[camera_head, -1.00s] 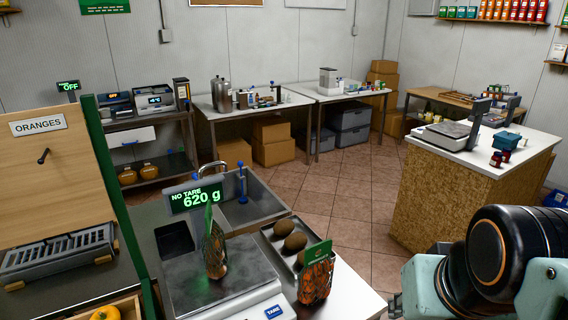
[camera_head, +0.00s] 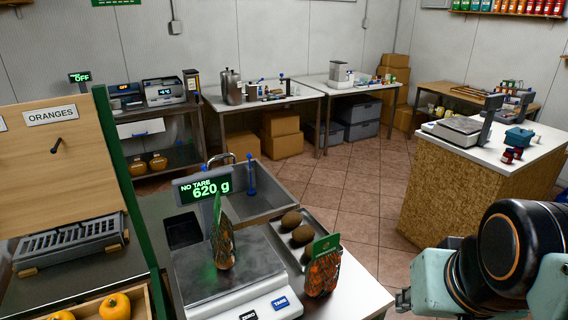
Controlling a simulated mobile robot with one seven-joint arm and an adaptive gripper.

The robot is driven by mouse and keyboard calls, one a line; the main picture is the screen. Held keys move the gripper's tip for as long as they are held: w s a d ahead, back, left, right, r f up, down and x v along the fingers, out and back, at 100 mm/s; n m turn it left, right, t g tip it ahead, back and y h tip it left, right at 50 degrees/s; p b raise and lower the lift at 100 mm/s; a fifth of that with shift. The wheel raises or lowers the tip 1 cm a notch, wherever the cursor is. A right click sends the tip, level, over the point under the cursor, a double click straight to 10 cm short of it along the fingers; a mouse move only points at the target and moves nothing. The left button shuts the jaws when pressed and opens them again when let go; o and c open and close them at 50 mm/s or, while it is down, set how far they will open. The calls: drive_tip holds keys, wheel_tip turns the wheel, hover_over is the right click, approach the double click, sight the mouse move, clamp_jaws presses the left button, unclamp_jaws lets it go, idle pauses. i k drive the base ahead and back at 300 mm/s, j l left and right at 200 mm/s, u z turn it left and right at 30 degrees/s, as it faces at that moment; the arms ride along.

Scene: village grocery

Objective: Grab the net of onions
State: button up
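An orange-brown net bag with a green header card (camera_head: 323,268) stands on the white counter, beside a tray of brown round produce. Another net bag with a green tag (camera_head: 223,242) stands on the scale plate. The labels are too small to read, so I cannot tell which one holds onions. My arm is at the lower right, apart from both bags. A small dark part (camera_head: 403,300) at its left edge may be my gripper; its fingers cannot be made out.
The scale (camera_head: 243,296) has a display reading 620 g. A sink (camera_head: 270,188) lies behind it, and a tray (camera_head: 285,252) sits beside it. An oranges rack (camera_head: 55,150) is at left. A chipboard counter (camera_head: 455,205) stands at right, with tiled floor between.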

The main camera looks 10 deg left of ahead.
sight(222, 247)
drive_tip(key=u, duration=1.25)
drive_tip(key=i+l+u, duration=0.2)
drive_tip(key=l, duration=0.15)
drive_tip(key=i+l+u, duration=0.15)
drive_tip(key=l, duration=0.25)
drive_tip(key=u, duration=0.4)
drive_tip(key=k+l+u, duration=0.1)
drive_tip(key=u, duration=0.65)
drive_tip(key=k+l+u, duration=0.1)
drive_tip(key=k+u, duration=0.35)
drive_tip(key=i+j+z, duration=0.2)
drive_tip(key=i, duration=0.4)
drive_tip(key=l, duration=0.1)
